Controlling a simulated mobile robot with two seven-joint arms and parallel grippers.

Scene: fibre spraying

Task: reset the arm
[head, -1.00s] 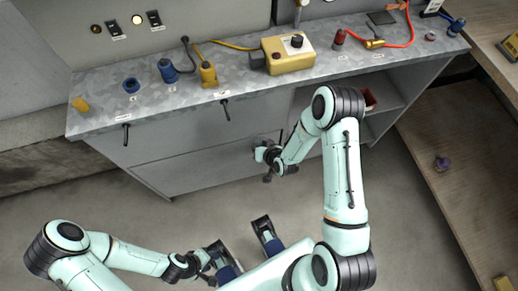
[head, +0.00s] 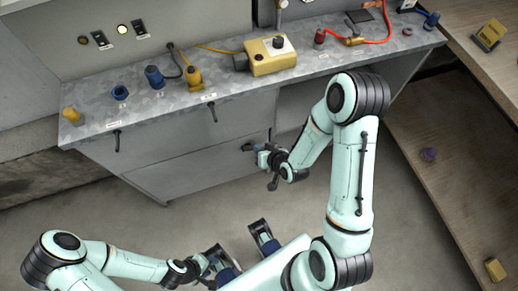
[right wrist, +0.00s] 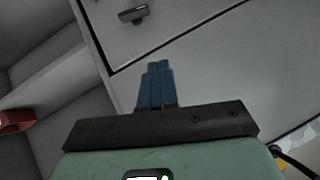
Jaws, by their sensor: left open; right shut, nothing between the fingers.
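My right arm reaches over the floor to the front of the grey cabinet (head: 190,165). My right gripper (head: 250,147) is close to the drawer fronts. In the right wrist view its blue fingers (right wrist: 156,82) are together with nothing between them. A dark drawer handle (right wrist: 133,14) lies beyond the fingertips, apart from them. My left gripper (head: 209,268) is low in the head view, over the floor near my base, open; its fingers are small and partly hidden. No object shows in it.
An open shelf bay holds a red bin (right wrist: 15,121). A wooden bench (head: 470,150) stands at right.

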